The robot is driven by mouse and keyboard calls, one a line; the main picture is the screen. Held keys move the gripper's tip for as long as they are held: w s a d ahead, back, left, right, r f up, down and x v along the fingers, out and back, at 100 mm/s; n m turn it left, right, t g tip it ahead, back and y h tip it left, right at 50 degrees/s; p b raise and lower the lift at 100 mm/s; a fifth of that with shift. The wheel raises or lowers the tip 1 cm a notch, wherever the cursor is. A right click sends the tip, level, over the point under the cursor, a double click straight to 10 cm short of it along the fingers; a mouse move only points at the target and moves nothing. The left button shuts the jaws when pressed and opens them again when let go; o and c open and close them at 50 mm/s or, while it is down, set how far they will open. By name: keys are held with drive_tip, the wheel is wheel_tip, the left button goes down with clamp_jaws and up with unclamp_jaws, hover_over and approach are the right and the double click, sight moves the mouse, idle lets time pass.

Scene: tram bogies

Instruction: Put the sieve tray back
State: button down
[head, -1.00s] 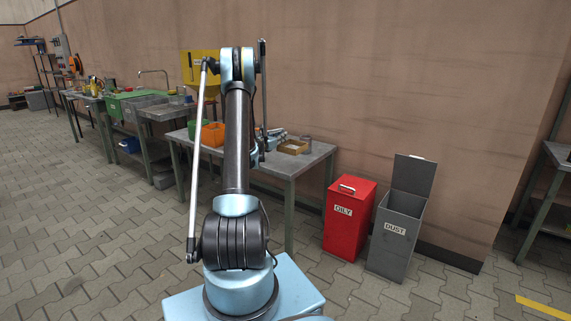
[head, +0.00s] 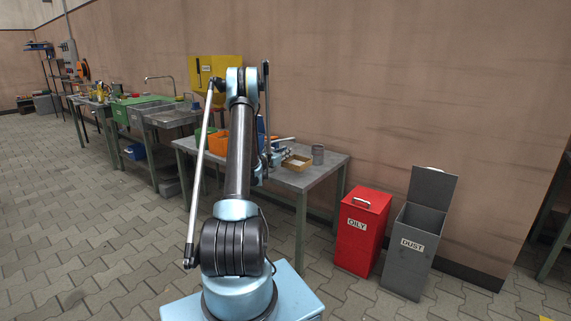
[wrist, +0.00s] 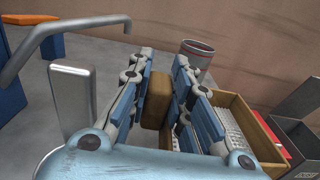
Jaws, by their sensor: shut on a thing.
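The sieve tray (head: 303,163) has a low wooden frame and sits at the right part of the grey work table in the head view, beside my gripper. In the wrist view its wooden wall (wrist: 262,137) and pale mesh floor show to the right of and behind the fingers. My gripper (wrist: 160,95) is shut on a brown wooden piece that seems to belong to the tray. The right finger hides where the piece meets the frame. I cannot tell whether the tray touches the table.
A metal can (head: 318,154) stands on the table (head: 300,181) just behind the tray. Orange (head: 217,141) and green bins stand left. A red OILY bin (head: 361,235) and an open grey DUST bin (head: 408,262) stand on the floor right of the table.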

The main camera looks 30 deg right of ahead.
sight(286, 160)
drive_tip(key=shift+s+f, duration=0.1)
drive_tip(key=shift+f, duration=2.05)
drive_tip(key=c, duration=1.5)
unclamp_jaws()
drive_tip(key=shift+o, duration=0.2)
